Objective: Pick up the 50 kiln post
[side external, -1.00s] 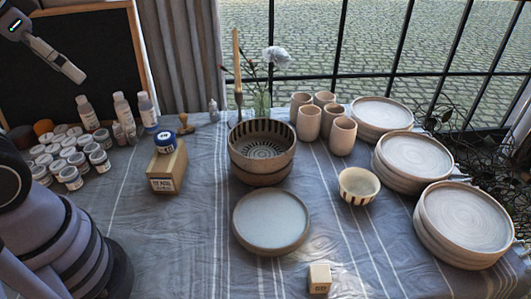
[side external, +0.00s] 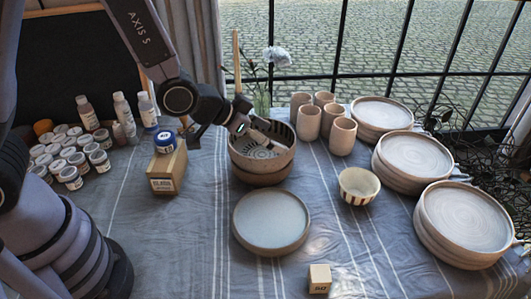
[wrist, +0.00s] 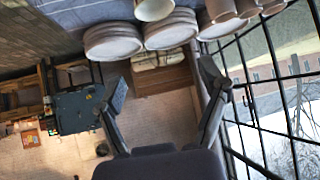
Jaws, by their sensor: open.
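A small pale wooden block (side external: 319,279) stands on the cloth near the front edge in the side external view. Its front face carries a short label that is too small to read surely; it is the likely 50 kiln post. My gripper (side external: 275,143) is over the stacked bowls (side external: 262,165), well behind and above the block, and holds nothing. In the wrist view my gripper (wrist: 162,78) has its two fingers spread wide with nothing between them. The block does not show in the wrist view.
A grey plate (side external: 270,220) lies between the bowls and the block. A longer box (side external: 167,170) carries a blue-lidded jar (side external: 165,141). Plate stacks (side external: 465,225), a striped cup (side external: 358,186) and beige cups (side external: 342,137) stand to the right. Cloth around the block is clear.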

